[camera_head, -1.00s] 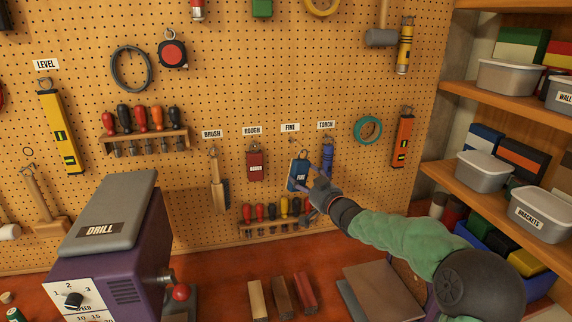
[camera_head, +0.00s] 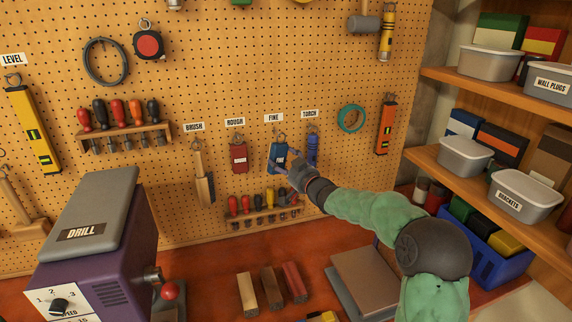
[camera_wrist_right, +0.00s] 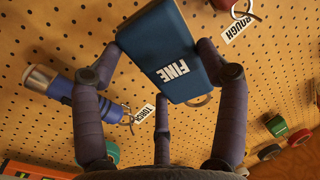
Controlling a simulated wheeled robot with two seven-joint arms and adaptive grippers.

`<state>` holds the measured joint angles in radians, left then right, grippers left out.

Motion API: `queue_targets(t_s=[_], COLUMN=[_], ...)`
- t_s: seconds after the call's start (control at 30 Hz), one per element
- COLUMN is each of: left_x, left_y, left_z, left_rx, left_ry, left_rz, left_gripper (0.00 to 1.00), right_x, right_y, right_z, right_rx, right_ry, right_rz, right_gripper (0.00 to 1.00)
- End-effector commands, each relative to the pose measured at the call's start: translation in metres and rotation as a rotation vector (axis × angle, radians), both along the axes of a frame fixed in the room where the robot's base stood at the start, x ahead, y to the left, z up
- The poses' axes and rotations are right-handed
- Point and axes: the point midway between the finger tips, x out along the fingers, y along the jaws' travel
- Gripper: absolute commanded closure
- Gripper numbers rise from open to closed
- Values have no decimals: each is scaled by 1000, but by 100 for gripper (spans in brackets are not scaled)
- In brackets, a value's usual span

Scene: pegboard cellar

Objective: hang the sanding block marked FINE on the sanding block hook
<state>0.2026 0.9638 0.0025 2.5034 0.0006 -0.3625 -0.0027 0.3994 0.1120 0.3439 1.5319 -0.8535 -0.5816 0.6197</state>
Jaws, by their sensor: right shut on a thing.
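The blue sanding block marked FINE (camera_head: 277,157) is upright at the pegboard, just below the FINE label (camera_head: 273,117). It also fills the top middle of the right wrist view (camera_wrist_right: 172,50), with its lettering showing. My right gripper (camera_wrist_right: 168,68) is shut on it, with fingers on both sides; in the head view the gripper (camera_head: 287,164) is at the block's lower right. A ring shows at the block's top end. The hook under the label is too small to make out, so I cannot tell whether the ring is on it. My left gripper is not in view.
The red ROUGH block (camera_head: 239,157) hangs to the left and the blue torch (camera_head: 312,150) hangs close on the right. A screwdriver rack (camera_head: 264,214) is below.

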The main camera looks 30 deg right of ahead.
Motion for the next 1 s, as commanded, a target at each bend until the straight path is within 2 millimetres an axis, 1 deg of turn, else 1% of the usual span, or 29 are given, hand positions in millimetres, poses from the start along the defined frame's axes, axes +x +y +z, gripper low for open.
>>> queue_targets(t_s=[1.0], left_x=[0], left_y=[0], left_z=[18], left_rx=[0], left_ry=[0], left_rz=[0], left_gripper=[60], right_x=[50], right_y=[-12], right_z=[-5], right_rx=[0], right_ry=[1], right_rz=[0], right_gripper=[68])
